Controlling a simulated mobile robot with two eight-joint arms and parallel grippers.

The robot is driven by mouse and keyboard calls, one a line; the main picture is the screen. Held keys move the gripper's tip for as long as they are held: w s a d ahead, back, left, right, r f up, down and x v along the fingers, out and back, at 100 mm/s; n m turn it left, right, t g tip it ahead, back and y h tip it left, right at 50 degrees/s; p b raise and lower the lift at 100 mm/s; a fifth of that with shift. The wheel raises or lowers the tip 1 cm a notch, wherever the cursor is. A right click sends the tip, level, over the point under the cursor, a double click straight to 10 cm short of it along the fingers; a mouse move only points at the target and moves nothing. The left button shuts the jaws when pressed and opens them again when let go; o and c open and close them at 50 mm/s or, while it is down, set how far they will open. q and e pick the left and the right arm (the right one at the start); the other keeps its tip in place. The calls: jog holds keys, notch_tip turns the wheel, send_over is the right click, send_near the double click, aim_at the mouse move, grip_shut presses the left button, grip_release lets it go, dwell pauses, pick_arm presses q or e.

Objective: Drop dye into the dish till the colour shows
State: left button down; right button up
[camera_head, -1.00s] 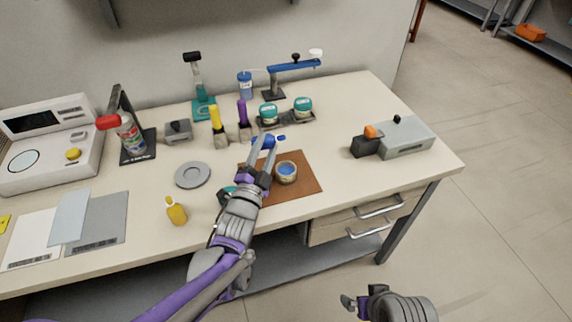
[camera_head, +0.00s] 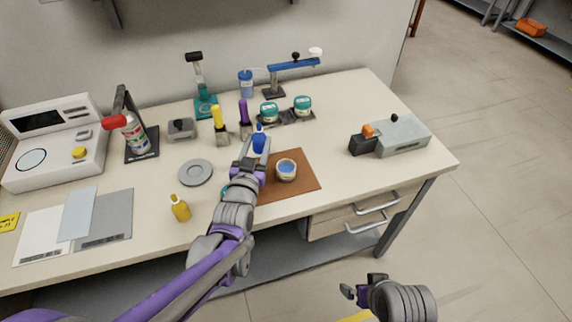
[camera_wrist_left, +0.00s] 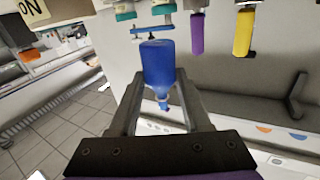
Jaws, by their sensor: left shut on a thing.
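A blue dropper bottle (camera_head: 259,142) is held between the fingers of my left gripper (camera_head: 253,152), upright with its nozzle up. In the left wrist view, which is upside down, the bottle (camera_wrist_left: 158,65) sits between both fingers (camera_wrist_left: 158,95). A small pale-rimmed dish (camera_head: 286,175) with blue inside stands on a brown mat (camera_head: 305,185). The bottle is above and left of the dish in the picture, apart from it. My right gripper (camera_head: 362,289) is empty at the lower right, off the table, with its fingers apart.
A yellow bottle (camera_head: 181,209) and a grey round plate (camera_head: 196,173) stand left of my arm. Behind are yellow (camera_head: 218,117) and purple (camera_head: 244,112) holders and teal-lidded jars (camera_head: 302,104). A grey device (camera_head: 402,137) stands right.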

aim_at(256, 143)
pick_arm(q)
jog(key=shift+a+r+n, duration=0.1)
jog(key=shift+a+n, duration=0.05)
jog(key=shift+n, duration=0.25)
notch_tip(256, 143, up, 5)
jog(key=p, duration=0.4)
jog(key=shift+w, duration=0.1)
